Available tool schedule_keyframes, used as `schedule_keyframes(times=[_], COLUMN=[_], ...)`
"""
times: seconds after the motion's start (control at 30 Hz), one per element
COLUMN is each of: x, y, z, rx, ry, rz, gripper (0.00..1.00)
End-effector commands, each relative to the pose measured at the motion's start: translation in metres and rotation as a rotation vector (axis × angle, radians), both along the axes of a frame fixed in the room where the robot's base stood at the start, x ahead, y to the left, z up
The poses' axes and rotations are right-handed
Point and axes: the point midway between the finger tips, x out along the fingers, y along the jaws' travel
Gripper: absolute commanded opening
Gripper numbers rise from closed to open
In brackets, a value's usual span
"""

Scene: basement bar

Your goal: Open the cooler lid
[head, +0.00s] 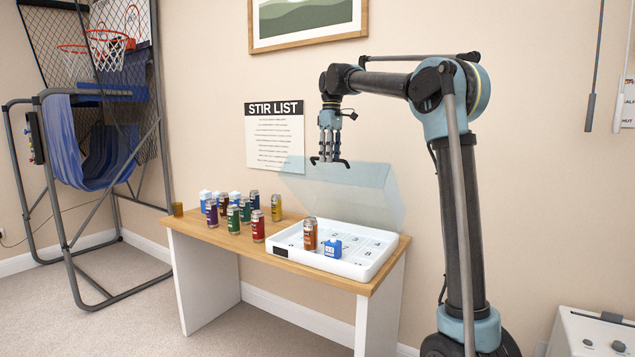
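My gripper (329,161) hangs fingers down above the table, fingers spread and empty. Below and behind it, a translucent pale-blue cover (350,195) stands raised and tilted at the back of a shallow white tray (290,251). I cannot tell whether the gripper touches the cover. The tray has numbered slots and holds an orange can (310,234) and a blue-and-white carton (332,248). A white box (590,332) with a grey handle or latch on top, possibly a cooler, stands at the lower right, partly cut off; its top looks shut.
The wooden table (195,228) bears several coloured cans, white-and-blue cartons and an amber cup (178,209) left of the tray. A basketball arcade frame (75,200) stands at the left. Carpet (110,330) is clear in front.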

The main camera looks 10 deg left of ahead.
Motion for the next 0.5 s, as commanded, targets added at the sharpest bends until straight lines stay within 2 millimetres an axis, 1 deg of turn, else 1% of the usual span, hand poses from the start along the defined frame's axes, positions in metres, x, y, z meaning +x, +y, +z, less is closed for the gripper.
schedule_keyframes(times=[0.03,0.5], x=[-0.007,-0.06], y=[0.002,0.026], z=[-0.005,-0.051], rx=[0.0,0.0], ry=[0.0,0.0], rz=[0.002,0.004], gripper=[0.31,0.31])
